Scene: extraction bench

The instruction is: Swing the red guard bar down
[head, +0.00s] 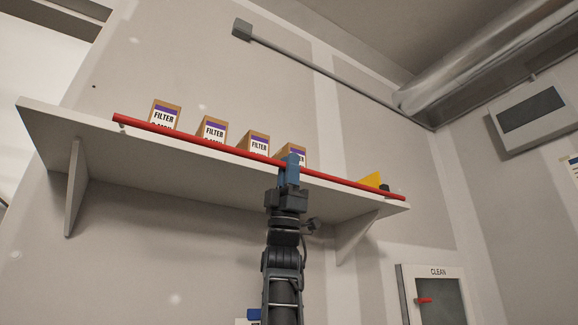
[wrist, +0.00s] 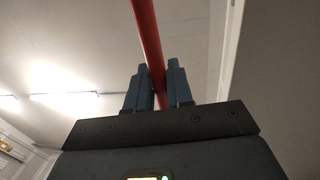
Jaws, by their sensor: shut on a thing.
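The red guard bar (head: 205,141) runs along the front edge of a wall shelf in the head view, slanting down to the right with the shelf. My gripper (head: 291,163) is at the bar right of its middle, with its blue fingers pointing up. In the wrist view the bar (wrist: 146,35) passes between the two fingers of my gripper (wrist: 155,85), which are shut on it. The fingers hide a short part of the bar.
The grey shelf (head: 60,125) holds several FILTER boxes (head: 212,130) behind the bar and a yellow item (head: 371,181) at its right end. Brackets (head: 76,190) stand below. A CLEAN cabinet (head: 437,272) is at lower right, and a wall box (head: 533,118) at upper right.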

